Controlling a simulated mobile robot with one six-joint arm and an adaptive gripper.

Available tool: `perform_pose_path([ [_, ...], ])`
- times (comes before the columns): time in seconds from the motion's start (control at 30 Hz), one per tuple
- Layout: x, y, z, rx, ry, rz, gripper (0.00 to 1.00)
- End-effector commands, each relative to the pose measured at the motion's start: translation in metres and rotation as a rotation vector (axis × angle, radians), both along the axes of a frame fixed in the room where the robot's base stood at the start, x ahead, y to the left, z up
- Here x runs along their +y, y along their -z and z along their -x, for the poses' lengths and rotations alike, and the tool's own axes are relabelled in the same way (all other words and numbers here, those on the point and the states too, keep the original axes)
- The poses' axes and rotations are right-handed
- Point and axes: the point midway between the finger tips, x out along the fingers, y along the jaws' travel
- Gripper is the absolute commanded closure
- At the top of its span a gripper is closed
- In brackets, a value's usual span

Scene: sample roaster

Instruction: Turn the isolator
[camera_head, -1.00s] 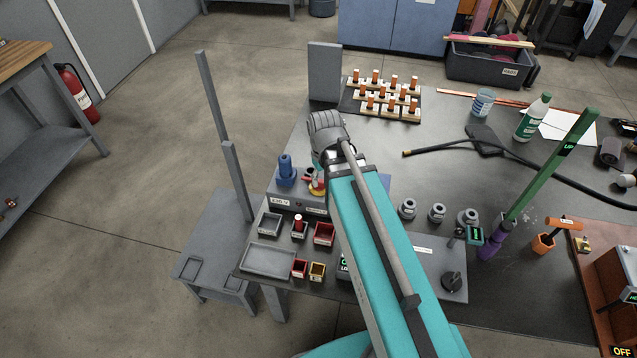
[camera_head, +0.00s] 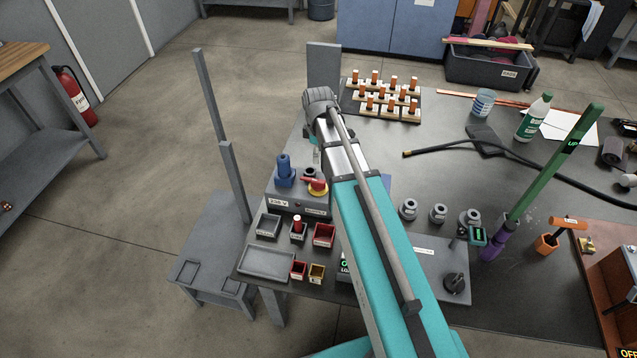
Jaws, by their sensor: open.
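My arm (camera_head: 372,230) reaches up from the bottom of the head view and passes just right of the isolator. Its grey wrist end stands above and beyond the isolator. My gripper is hidden behind my arm, so its jaws and any contact with the handle cannot be seen.
A blue plug-like part (camera_head: 285,170) stands left of the isolator. Small bins (camera_head: 323,236) and a grey tray (camera_head: 268,262) lie in front. A grey upright post (camera_head: 236,182) rises at left. A rack of orange-topped pieces (camera_head: 420,102) is behind. Bench right of my arm is partly clear.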

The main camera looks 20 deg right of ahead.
Motion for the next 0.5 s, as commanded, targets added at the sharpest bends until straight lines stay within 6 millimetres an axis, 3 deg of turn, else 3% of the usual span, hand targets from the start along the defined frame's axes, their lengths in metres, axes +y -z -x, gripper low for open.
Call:
perform_pose_path([
  [0.5,0.0,0.0098,0.0003,0.0,0.003,0.0,0.37],
])
